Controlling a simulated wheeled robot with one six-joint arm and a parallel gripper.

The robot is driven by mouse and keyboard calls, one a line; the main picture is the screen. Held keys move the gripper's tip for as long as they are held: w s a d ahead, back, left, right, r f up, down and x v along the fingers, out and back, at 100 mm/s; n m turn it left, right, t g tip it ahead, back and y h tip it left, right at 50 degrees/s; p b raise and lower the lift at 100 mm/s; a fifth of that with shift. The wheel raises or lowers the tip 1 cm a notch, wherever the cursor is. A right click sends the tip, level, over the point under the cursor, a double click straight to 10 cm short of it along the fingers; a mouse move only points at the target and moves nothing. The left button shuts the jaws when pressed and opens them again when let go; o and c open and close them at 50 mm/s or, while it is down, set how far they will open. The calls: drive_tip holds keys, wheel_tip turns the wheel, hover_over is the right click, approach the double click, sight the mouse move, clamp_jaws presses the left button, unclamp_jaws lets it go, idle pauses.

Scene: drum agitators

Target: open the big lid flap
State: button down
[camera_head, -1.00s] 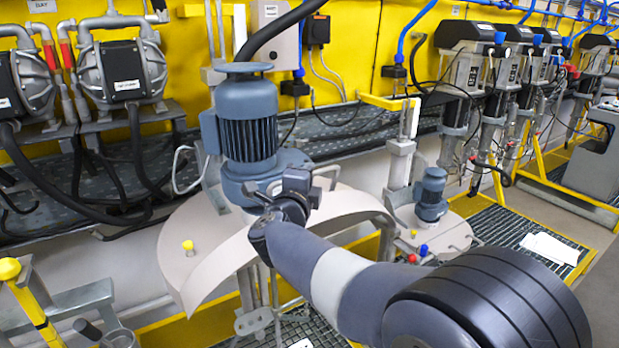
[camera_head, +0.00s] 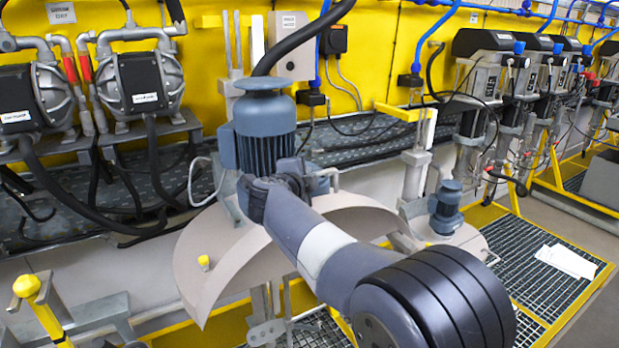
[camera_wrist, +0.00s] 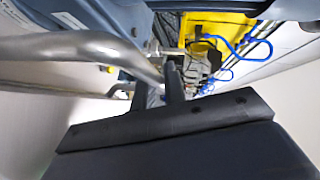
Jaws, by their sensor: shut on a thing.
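The big lid flap (camera_head: 365,220) is a beige curved panel in front of the large blue-grey agitator motor (camera_head: 262,140). It looks tilted up, with an opening under its curved edge. A grey bar handle (camera_head: 328,174) stands at its upper part, and the bar also crosses the wrist view (camera_wrist: 75,45). My gripper (camera_head: 312,182) is at this handle, largely hidden by my wrist in the head view. In the wrist view my gripper (camera_wrist: 162,82) has its dark fingers at the right end of the bar, shut on it. The exact contact is partly hidden.
A yellow knob (camera_head: 204,262) is on the beige lid at left. A smaller blue-grey motor (camera_head: 446,206) stands to the right. A yellow-topped post (camera_head: 27,287) is at lower left. Pumps and hoses line the yellow wall. Grating (camera_head: 530,270) with white paper covers the right floor.

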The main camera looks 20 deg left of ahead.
drive_tip(key=shift+w+a+r, duration=0.1)
drive_tip(key=shift+w+a, duration=0.35)
drive_tip(key=shift+a, duration=0.05)
drive_tip(key=c, duration=1.5)
unclamp_jaws()
drive_tip(key=shift+s, duration=0.1)
drive_tip(key=b+v, duration=0.2)
drive_tip(key=v, duration=0.8)
drive_tip(key=shift+s+b, duration=0.35)
drive_tip(key=shift+b, duration=0.05)
drive_tip(key=shift+w, duration=0.15)
